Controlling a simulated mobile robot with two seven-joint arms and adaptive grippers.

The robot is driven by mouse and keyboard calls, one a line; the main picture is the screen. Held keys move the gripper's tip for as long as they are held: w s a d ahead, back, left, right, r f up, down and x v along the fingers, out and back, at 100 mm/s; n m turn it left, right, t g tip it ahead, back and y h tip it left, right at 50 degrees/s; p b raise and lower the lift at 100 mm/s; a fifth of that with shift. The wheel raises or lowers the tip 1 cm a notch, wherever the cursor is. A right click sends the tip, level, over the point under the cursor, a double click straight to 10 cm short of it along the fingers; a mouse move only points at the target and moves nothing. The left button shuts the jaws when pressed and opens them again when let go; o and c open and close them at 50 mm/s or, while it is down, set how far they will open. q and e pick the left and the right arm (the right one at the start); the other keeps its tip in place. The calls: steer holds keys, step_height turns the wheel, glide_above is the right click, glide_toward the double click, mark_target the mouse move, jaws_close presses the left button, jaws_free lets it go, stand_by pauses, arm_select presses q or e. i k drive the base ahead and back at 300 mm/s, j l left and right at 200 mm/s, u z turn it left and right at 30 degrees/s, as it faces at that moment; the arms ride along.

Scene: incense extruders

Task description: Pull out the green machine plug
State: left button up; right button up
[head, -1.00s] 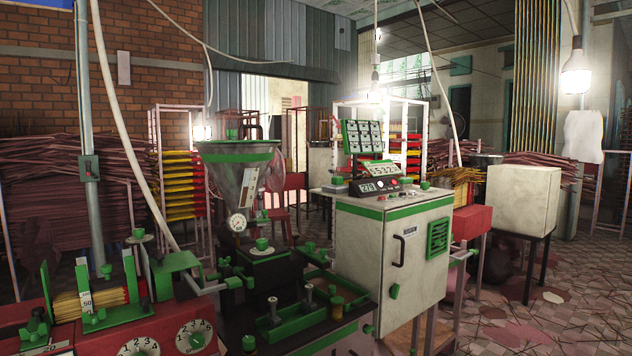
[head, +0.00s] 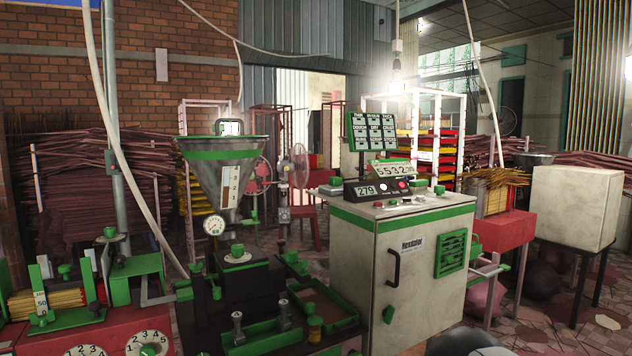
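A green-trimmed machine with a metal hopper (head: 222,178) and a round gauge (head: 214,224) stands left of centre. A white cabinet with green trim (head: 415,255) stands to its right, with a black handle and a green vent. On its top are a lit number display (head: 390,169) and a green sign panel (head: 371,133). I cannot make out a plug on either machine. A pale cable (head: 112,130) hangs at the left and runs down behind the machines; its lower end is hidden. Neither gripper shows in the head view.
A red bench with numbered dials (head: 149,341) fills the lower left. A red box on a stand (head: 503,235) and a pale box on dark legs (head: 573,208) stand at the right. Tiled floor (head: 530,310) shows between and before them. Incense bundles line the walls.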

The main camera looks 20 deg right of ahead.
mark_target(333, 180)
steer(key=l+u, duration=0.35)
steer(key=l, duration=0.2)
steer(key=l+u, duration=0.35)
steer(key=l, duration=0.25)
steer(key=k+l+u, duration=0.1)
steer(key=l+u, duration=0.25)
steer(key=l, duration=0.15)
steer(key=k+l+u, duration=0.2)
steer(key=l+u, duration=0.15)
steer(key=l, duration=0.2)
